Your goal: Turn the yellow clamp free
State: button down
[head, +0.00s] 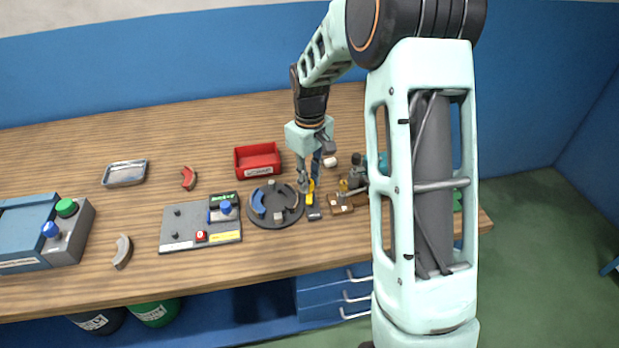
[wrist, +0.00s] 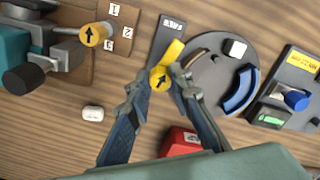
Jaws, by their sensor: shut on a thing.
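The yellow clamp (wrist: 174,50) has a round knob with a black arrow at one end and a short bar. It sits at the edge of the dark round fixture (wrist: 213,82), beside a dark labelled plate (wrist: 171,29). My gripper (wrist: 161,80) is shut on the clamp's knob, a fingertip on each side. In the head view my gripper (head: 309,186) points down at the clamp (head: 310,198) at the fixture's right edge (head: 268,221).
A second yellow knob with an arrow (wrist: 93,35) stands on a brown board with numbered tags. A red bin (head: 257,160) is behind the fixture. A grey panel (head: 180,236) with switches lies left. A small white object (wrist: 93,113) lies nearby. The table's left rear is mostly clear.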

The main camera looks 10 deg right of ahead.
aim_at(310, 182)
jog(key=shift+n, duration=1.2)
jog(key=c, duration=1.7)
grip_release()
jog(key=shift+c, duration=0.2)
notch_tip(310, 182, up, 12)
